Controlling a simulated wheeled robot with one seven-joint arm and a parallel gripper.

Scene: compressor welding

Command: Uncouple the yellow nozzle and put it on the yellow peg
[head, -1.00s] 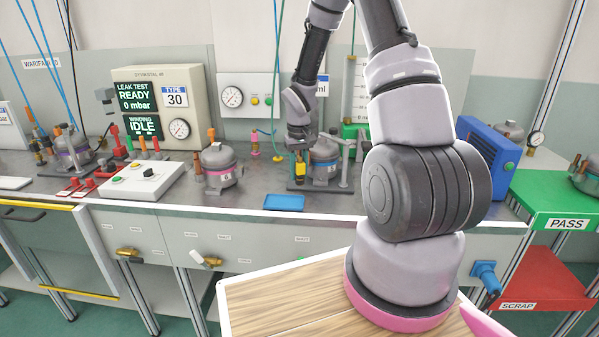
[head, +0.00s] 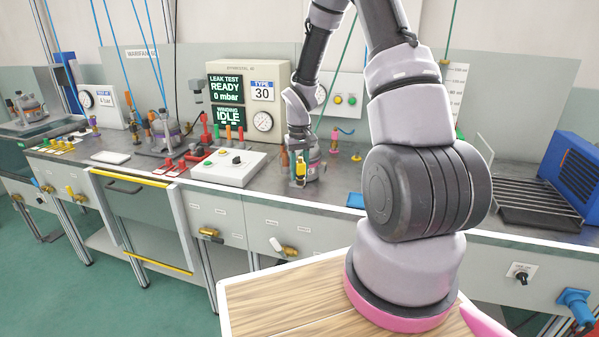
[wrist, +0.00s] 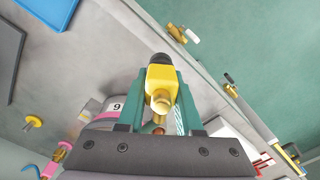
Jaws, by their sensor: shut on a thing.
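My gripper (wrist: 160,95) is shut on the yellow nozzle (wrist: 159,78), between its two teal fingers. The nozzle has a black end and a brass tip. In the head view my gripper (head: 299,172) is low over the bench, in front of a grey compressor (head: 314,160). The compressor with its number label (wrist: 108,112) is partly hidden behind the fingers in the wrist view. I cannot tell whether the nozzle touches it. A small yellow flanged post (wrist: 34,121), likely the yellow peg, stands on the bench to the left in the wrist view.
A pink fitting (head: 334,140) stands behind the compressor. A blue tray (head: 355,200) lies to the right. A white control box (head: 228,168) and red clamps (head: 206,135) are to the left. A black rack (head: 535,203) is at the far right.

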